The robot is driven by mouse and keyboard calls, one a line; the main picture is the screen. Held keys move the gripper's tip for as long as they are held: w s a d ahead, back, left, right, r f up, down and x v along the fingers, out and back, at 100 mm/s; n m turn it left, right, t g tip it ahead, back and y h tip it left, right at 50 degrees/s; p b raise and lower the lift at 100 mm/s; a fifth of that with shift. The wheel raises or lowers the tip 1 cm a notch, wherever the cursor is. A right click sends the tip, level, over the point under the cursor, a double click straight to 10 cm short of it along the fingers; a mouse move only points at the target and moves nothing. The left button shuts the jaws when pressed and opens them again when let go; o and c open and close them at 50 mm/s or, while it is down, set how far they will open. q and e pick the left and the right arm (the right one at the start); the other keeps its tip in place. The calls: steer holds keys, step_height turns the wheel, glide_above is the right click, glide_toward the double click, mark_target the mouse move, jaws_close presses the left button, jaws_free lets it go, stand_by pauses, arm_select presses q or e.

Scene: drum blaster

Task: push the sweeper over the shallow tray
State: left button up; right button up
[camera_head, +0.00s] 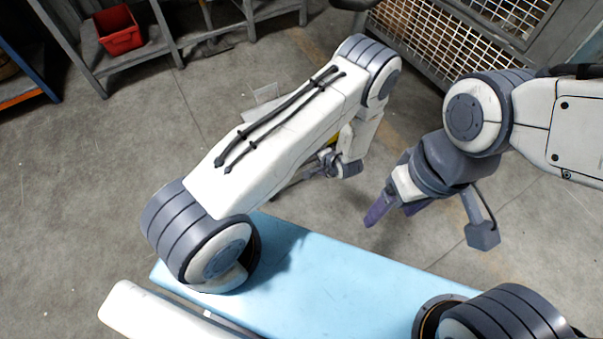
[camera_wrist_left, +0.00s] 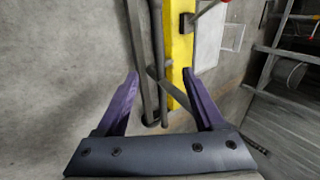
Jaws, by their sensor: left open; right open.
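My left gripper (camera_wrist_left: 160,74) is open in the left wrist view, its purple fingers apart. Dark bars (camera_wrist_left: 147,60) run between the fingers, and a yellow strip (camera_wrist_left: 178,60) runs beside them; I cannot tell whether these belong to the sweeper. In the head view my left gripper is mostly hidden behind its own arm. A bit of yellow (camera_head: 333,140) shows there. A pale flat panel (camera_wrist_left: 209,38) lies right of the strip; I cannot tell whether it is the shallow tray. My right gripper (camera_head: 393,211) is open and empty above bare floor.
A red bin (camera_head: 119,31) sits on a grey shelf at the upper left. A wire-mesh cage (camera_head: 430,45) stands at the upper right. Bare concrete floor (camera_head: 90,180) is open at the left.

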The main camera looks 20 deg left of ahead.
arm_select(q)
steer(key=b+x, duration=0.2)
steer(key=x, duration=0.2)
steer(key=s+b+x, duration=0.1)
steer(key=b+x, duration=0.2)
steer(key=x, duration=0.1)
steer(key=b+x, duration=0.3)
steer(key=x, duration=0.1)
steer(key=shift+s+a+f, duration=0.25)
steer(key=shift+a, duration=0.2)
steer(key=shift+w+a+f+y, duration=0.2)
steer(key=shift+y, duration=0.1)
jaws_close()
